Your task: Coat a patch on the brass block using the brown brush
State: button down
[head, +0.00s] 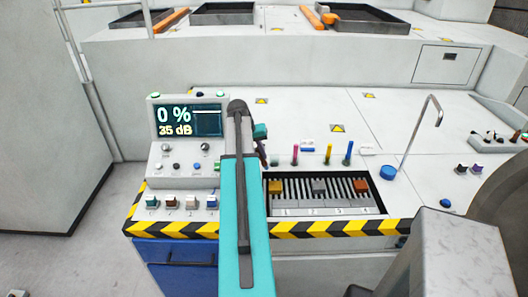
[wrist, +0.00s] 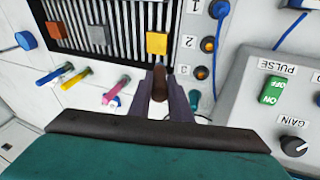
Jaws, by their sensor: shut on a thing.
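The brass block (wrist: 157,43) is a yellow-gold cube on the slatted grate. In the head view it is the leftmost of the three blocks (head: 276,187). My gripper (wrist: 163,97) is shut on the brown brush (wrist: 158,82), whose brown handle shows between the purple-grey fingers. The brush points toward the brass block and its far end appears close to the block's near edge. I cannot tell whether they touch. In the head view my gripper (head: 262,152) is small, just behind the grate's back left corner, and my teal arm hides much around it.
A grey block (head: 319,186) and a copper block (head: 361,185) sit farther right on the grate (head: 330,203). Pink (head: 295,154), yellow (head: 328,153) and blue (head: 348,152) brushes stand behind it. A display (head: 190,118) reads 0 % and 35 dB. A bent metal rod (head: 420,125) rises at right.

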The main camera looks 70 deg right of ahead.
jog(key=shift+m, duration=0.4)
jog(key=s, duration=0.1)
jog(key=s+d, duration=0.2)
jog(key=shift+s+d+f, duration=0.2)
jog(key=shift+s+d, duration=0.05)
jog(key=shift+s, duration=0.1)
jog(key=shift+w, duration=0.1)
